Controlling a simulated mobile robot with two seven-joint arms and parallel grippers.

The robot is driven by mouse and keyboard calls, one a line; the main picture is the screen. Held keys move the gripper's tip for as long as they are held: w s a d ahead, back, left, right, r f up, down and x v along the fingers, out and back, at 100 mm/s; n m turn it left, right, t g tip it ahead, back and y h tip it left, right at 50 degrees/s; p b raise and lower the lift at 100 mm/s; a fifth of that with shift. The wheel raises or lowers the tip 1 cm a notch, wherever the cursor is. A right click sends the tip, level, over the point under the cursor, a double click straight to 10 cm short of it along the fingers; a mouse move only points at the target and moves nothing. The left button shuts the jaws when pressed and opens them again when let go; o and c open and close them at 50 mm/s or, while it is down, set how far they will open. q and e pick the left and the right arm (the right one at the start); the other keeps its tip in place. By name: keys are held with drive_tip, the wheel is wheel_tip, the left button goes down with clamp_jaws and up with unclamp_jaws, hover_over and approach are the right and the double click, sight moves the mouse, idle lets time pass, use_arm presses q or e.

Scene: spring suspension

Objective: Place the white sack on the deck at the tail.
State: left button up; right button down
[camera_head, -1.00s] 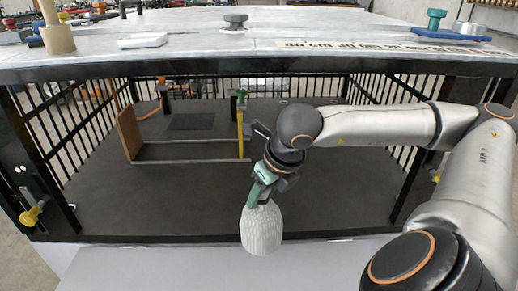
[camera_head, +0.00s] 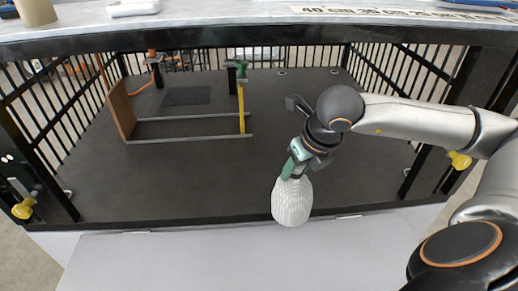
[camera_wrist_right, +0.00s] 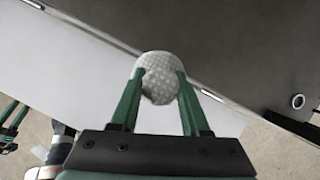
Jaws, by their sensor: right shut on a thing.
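The white sack (camera_head: 292,202) hangs from my right gripper (camera_head: 296,168), whose green fingers are shut on its top. In the head view it overlaps the front edge of the dark deck (camera_head: 210,185). In the right wrist view the sack (camera_wrist_right: 160,78) sits between the two green fingertips (camera_wrist_right: 157,85), over the border between the dark deck (camera_wrist_right: 240,50) and a pale panel. I cannot tell whether it touches anything below. My left gripper is not seen in the head view.
A pale panel (camera_head: 200,262) lies in front of the deck. On the deck stand a brown board (camera_head: 120,110), grey rails (camera_head: 190,138) and a yellow upright (camera_head: 241,108). Black barred sides and a grey top (camera_head: 220,22) surround it. The deck's right middle is clear.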

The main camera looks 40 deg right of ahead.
drive_tip(key=w+d+f+p, duration=0.1)
drive_tip(key=w+d+f, duration=0.1)
drive_tip(key=w, duration=1.3)
drive_tip(key=shift+d+f, duration=0.2)
drive_tip(key=shift+f, duration=0.45)
drive_tip(key=shift+w+f, duration=0.1)
drive_tip(key=c, duration=0.8)
unclamp_jaws()
drive_tip(key=shift+f, duration=0.2)
drive_tip(key=shift+c, duration=0.2)
drive_tip(key=o, duration=0.5)
drive_tip(key=shift+r, duration=0.1)
drive_tip(key=shift+c, duration=0.2)
